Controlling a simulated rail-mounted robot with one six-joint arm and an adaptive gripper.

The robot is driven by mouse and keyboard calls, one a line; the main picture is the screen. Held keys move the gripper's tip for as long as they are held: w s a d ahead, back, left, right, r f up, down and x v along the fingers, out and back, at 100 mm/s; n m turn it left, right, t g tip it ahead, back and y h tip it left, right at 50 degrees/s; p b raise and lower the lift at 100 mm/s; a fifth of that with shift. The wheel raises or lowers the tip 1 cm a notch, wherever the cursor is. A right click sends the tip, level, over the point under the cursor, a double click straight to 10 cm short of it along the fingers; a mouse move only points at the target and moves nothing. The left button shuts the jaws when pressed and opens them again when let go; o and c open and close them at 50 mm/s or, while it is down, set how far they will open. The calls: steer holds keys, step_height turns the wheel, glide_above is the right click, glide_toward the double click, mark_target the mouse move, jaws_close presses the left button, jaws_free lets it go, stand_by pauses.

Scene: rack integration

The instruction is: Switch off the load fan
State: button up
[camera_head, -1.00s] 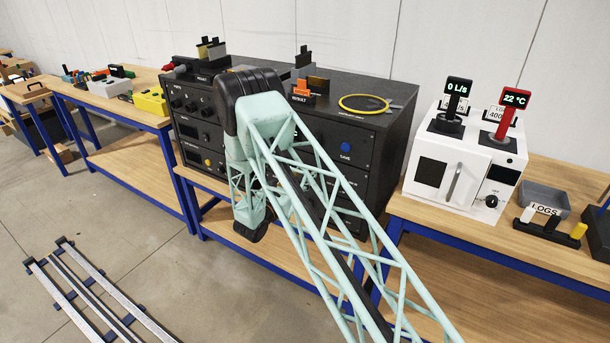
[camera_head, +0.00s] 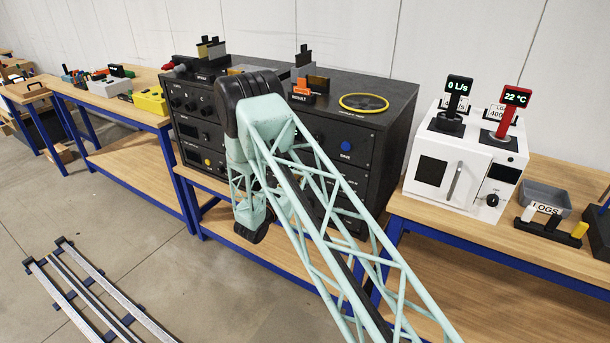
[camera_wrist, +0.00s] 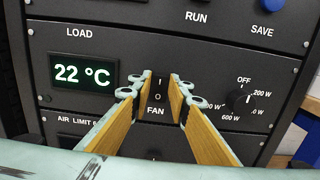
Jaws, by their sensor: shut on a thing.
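The fan switch (camera_wrist: 157,90) is a small black rocker marked I above and O below. It sits over the word FAN on the black load panel (camera_wrist: 205,60) in the wrist view. My gripper (camera_wrist: 158,84) has its two wood-coloured fingers on either side of the switch, shut on it. Which way the rocker is tipped is too small to tell. In the head view my arm hides the gripper and the switch. A yellow ring (camera_head: 364,103) lies on top of the black rack (camera_head: 384,135), with a dark inside.
The load display (camera_wrist: 84,75) reads 22 °C. A rotary knob (camera_wrist: 239,100) with OFF and watt marks is right of the fingers, and a blue SAVE button (camera_wrist: 267,5) is above. A white oven-like unit (camera_head: 466,165) stands on the bench at right.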

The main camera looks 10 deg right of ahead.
steer(key=shift+f+t+h+b, duration=0.45)
steer(key=shift+t+h+b, duration=0.3)
steer(key=shift+b, duration=0.95)
steer(key=shift+a+t+h+b, duration=0.1)
steer(key=shift+t+h+b, duration=0.2)
steer(key=shift+b, duration=0.3)
steer(key=shift+r, duration=0.1)
steer(key=o, duration=0.9)
steer(key=shift+s+a, duration=0.1)
steer(key=shift+s, duration=0.05)
steer(key=shift+v, duration=5.85)
steer(key=shift+s, duration=0.1)
